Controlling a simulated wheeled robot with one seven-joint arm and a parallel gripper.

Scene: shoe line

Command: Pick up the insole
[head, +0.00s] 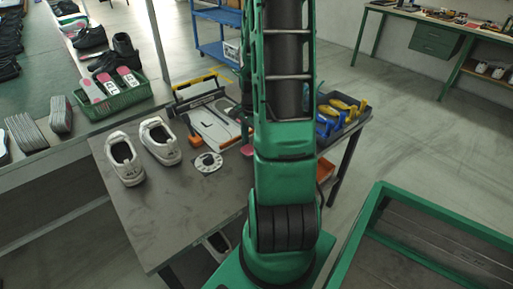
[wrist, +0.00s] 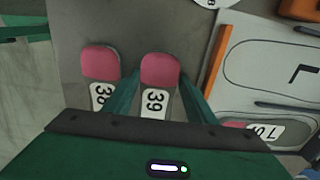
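In the wrist view an insole with a pink heel pad and a white label reading 39 (wrist: 160,72) lies between the two green fingers of my gripper (wrist: 160,88). The fingers are apart, one along each side of the insole; I cannot tell whether they touch it. A second pink-heeled insole, its label partly covered and perhaps 38 (wrist: 100,65), lies just left of the left finger. The palm hides the lower ends of both insoles. In the head view my arm hides the gripper, and only a small pink piece (head: 247,150) shows beside it.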

